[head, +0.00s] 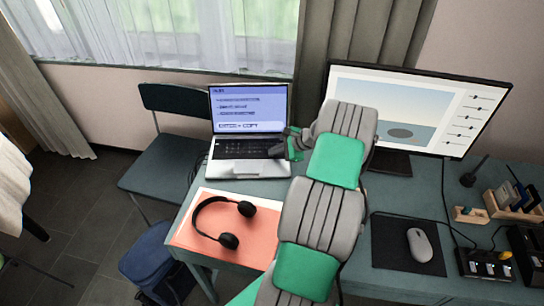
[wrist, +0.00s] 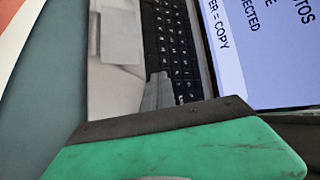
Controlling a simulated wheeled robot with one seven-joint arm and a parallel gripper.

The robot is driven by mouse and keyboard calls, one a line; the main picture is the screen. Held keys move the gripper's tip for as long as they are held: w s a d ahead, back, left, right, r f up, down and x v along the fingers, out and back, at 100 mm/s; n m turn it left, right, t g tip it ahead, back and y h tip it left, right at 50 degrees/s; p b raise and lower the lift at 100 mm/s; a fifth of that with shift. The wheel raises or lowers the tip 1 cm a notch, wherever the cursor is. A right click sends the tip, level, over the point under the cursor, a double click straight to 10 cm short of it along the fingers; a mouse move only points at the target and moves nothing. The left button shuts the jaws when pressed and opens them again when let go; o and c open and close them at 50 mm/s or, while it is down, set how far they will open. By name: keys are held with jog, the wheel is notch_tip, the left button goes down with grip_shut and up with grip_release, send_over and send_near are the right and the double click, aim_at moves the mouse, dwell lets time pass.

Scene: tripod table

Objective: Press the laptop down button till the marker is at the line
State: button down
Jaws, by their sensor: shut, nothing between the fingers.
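The open laptop (head: 249,170) stands on the table with its screen lit. The screen (head: 248,106) shows a heading, a few text rows and a pale bar at the bottom; the rows are too small to read. The wrist view shows part of the screen (wrist: 262,50) turned sideways, with "COPY" legible. My gripper (head: 280,150) is shut and empty at the right side of the keyboard. In the wrist view its fingers (wrist: 158,92) reach over the black keys (wrist: 178,45). I cannot tell whether they touch a key. The marker and line cannot be made out.
Black headphones (head: 222,222) lie on an orange mat (head: 185,236) in front of the laptop. A large monitor (head: 415,105) stands to the right, behind my arm. A mouse (head: 419,245) on a dark pad and a wooden organiser (head: 512,206) are further right.

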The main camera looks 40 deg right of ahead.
aim_at(274, 157)
jog(key=shift+r+p, duration=0.5)
jog(key=shift+r, duration=0.2)
notch_tip(274, 157, up, 5)
jog(key=p, duration=0.4)
dwell(0.4)
